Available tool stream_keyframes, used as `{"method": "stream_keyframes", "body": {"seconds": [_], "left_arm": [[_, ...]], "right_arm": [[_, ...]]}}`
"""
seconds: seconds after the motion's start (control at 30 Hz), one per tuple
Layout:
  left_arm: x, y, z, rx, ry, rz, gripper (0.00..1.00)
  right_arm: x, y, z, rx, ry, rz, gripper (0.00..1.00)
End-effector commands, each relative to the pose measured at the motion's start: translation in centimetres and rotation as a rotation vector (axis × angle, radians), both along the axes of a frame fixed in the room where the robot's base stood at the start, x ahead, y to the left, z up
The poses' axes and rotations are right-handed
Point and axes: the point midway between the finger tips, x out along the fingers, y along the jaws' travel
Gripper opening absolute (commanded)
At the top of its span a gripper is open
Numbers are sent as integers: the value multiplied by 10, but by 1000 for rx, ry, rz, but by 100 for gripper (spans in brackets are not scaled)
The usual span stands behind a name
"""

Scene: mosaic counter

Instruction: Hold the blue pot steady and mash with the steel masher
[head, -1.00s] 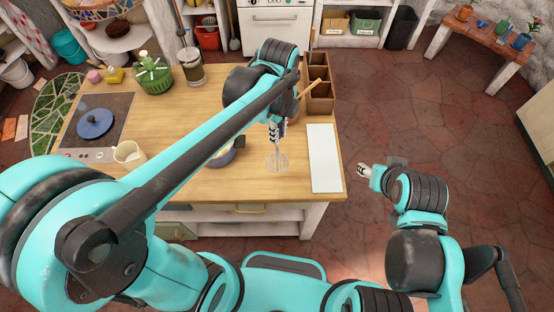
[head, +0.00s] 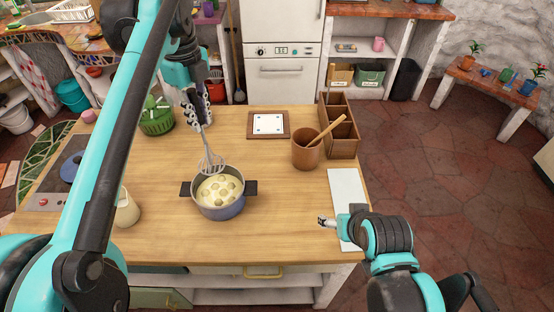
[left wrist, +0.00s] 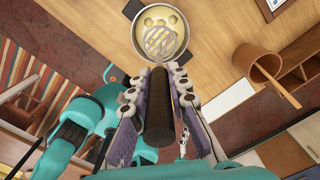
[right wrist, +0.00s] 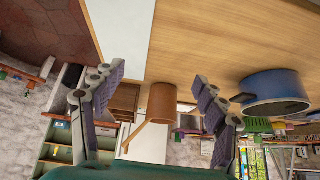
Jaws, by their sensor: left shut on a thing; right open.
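The blue pot (head: 222,211) stands on the counter with pale round pieces in light mash; its dark handles point left and right. My left gripper (head: 193,108) is shut on the dark handle of the steel masher (head: 210,163). The masher's head hangs at the pot's far rim in the head view. In the left wrist view the masher head (left wrist: 160,42) overlaps the pot's opening, apparently above the mash. My right gripper (head: 326,221) is open and empty near the counter's front right, apart from the pot. The pot also shows right of its fingers in the right wrist view (right wrist: 272,84).
A brown crock (head: 305,152) with a wooden spoon and a wooden divided box (head: 340,138) stand right of the pot. A white board (head: 347,190) lies at the right edge. A cream jug (head: 127,210) stands left. A framed tile (head: 268,124) lies behind; counter between is clear.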

Motion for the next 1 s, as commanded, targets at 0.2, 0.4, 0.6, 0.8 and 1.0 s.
{"method": "stream_keyframes", "body": {"seconds": [0.2, 0.4, 0.6, 0.8, 1.0], "left_arm": [[0, 0, 0, 0, 0, 1, 0], [0, 0, 0, 0, 0, 1, 0], [0, 0, 0, 0, 0, 1, 0], [0, 0, 0, 0, 0, 1, 0], [0, 0, 0, 0, 0, 1, 0]], "right_arm": [[19, 18, 0, 235, 112, -176, 72], [49, 47, -1, 564, 308, -423, 72], [83, 72, -3, 857, 537, -648, 72], [116, 89, -5, 1101, 804, -838, 72], [141, 92, -10, 1271, 1085, -978, 72]]}}
